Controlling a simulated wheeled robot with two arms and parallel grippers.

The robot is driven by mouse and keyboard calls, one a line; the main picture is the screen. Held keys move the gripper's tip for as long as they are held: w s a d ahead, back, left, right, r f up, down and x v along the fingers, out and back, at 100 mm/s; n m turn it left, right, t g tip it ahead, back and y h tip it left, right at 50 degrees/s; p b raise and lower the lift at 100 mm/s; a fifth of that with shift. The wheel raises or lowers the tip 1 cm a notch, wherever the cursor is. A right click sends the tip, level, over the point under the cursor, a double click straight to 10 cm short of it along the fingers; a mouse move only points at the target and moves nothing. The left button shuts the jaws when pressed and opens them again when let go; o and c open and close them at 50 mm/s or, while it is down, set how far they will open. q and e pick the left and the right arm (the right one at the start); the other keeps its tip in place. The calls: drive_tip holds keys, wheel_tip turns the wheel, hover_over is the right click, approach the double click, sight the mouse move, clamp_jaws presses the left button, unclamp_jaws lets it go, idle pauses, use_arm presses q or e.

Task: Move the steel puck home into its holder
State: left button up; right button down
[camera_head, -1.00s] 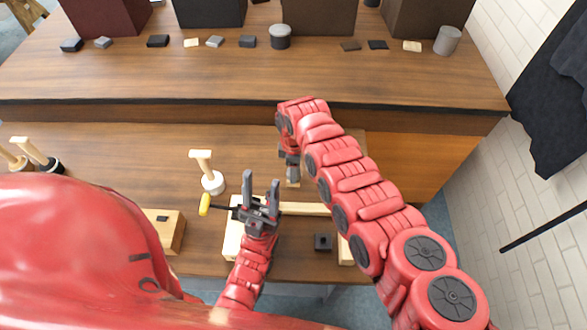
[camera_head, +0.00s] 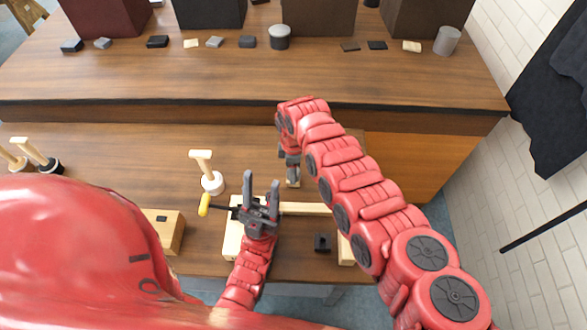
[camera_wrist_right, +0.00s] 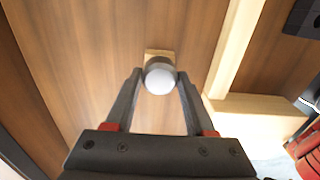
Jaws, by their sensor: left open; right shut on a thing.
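The steel puck (camera_wrist_right: 158,76) looks like a short round piece with a bright face. In the right wrist view it sits between the fingertips of my right gripper (camera_wrist_right: 157,80), which is shut on it. A small pale wooden block (camera_wrist_right: 155,53) shows just beyond the puck; I cannot tell whether they touch or whether this is the holder. In the head view my right gripper (camera_head: 291,165) points down over the bench behind the wooden frame bar (camera_head: 305,209), and its fingertips are partly hidden. My left gripper (camera_head: 261,184) is open and empty above the frame's left end.
A black square block with a hole (camera_head: 322,242) lies inside the frame. A yellow-handled tool (camera_head: 204,204) and a mallet-like wooden piece with white base (camera_head: 211,180) stand left. A wooden box (camera_head: 165,230) is nearer. Small blocks and cylinders line the back shelf.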

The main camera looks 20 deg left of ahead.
drive_tip(key=shift+r+p, duration=0.45)
drive_tip(key=shift+r, duration=0.25)
drive_tip(key=shift+w+a, duration=0.1)
drive_tip(key=shift+b, duration=0.5)
idle(1.0)
drive_tip(key=shift+f+b, duration=0.1)
drive_tip(key=shift+b, duration=0.2)
idle(0.3)
drive_tip(key=shift+s+f+b, duration=0.25)
drive_tip(key=shift+s+b, duration=0.1)
drive_tip(key=shift+b, duration=0.05)
drive_tip(key=shift+r, duration=0.15)
drive_tip(key=shift+r, duration=0.25)
